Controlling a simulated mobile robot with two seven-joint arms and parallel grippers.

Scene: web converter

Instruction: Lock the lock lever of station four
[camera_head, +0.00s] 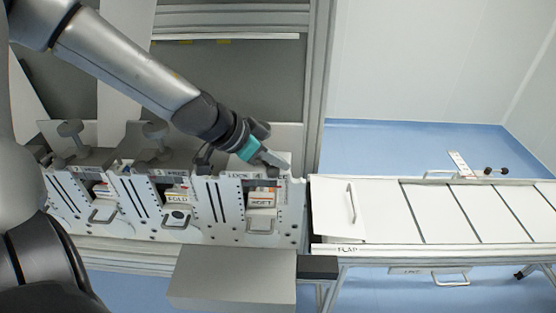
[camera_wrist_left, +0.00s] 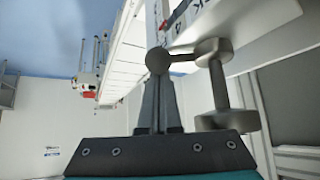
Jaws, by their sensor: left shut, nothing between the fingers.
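My left gripper (camera_head: 280,161) is over the top right corner of the rightmost visible station (camera_head: 233,212) in the head view. Its fingers are shut and empty, and also show in the left wrist view (camera_wrist_left: 158,88). In that view a grey lock lever (camera_wrist_left: 185,58) has a round knob (camera_wrist_left: 158,61) right at the fingertips, a disc-shaped hub and a thick cylinder. I cannot tell whether the fingers touch the knob. In the head view this lever is hidden behind my gripper and wrist. My right gripper is not in view.
Two more stations stand to the left, with grey levers (camera_head: 70,131) and (camera_head: 155,131) on top. A white conveyor table (camera_head: 376,212) with a flap and handle lies to the right. A grey box (camera_head: 232,279) sticks out in front. A metal post (camera_head: 318,90) rises behind.

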